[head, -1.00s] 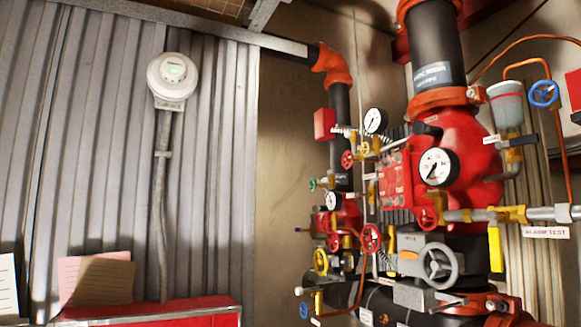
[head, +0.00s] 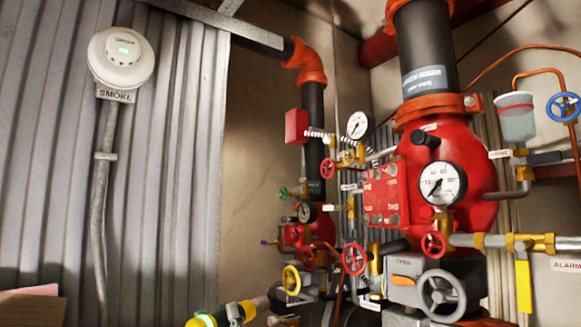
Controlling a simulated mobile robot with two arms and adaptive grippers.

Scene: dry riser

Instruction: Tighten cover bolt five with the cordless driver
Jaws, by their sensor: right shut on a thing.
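The red valve cover (head: 386,198) is a bolted plate on the red valve body, left of the large white gauge. Several bolt heads and small labels show on it; I cannot tell which bolt is number five. My left gripper is not in view.
The corrugated wall (head: 170,180) with a smoke detector (head: 121,58) is at left.

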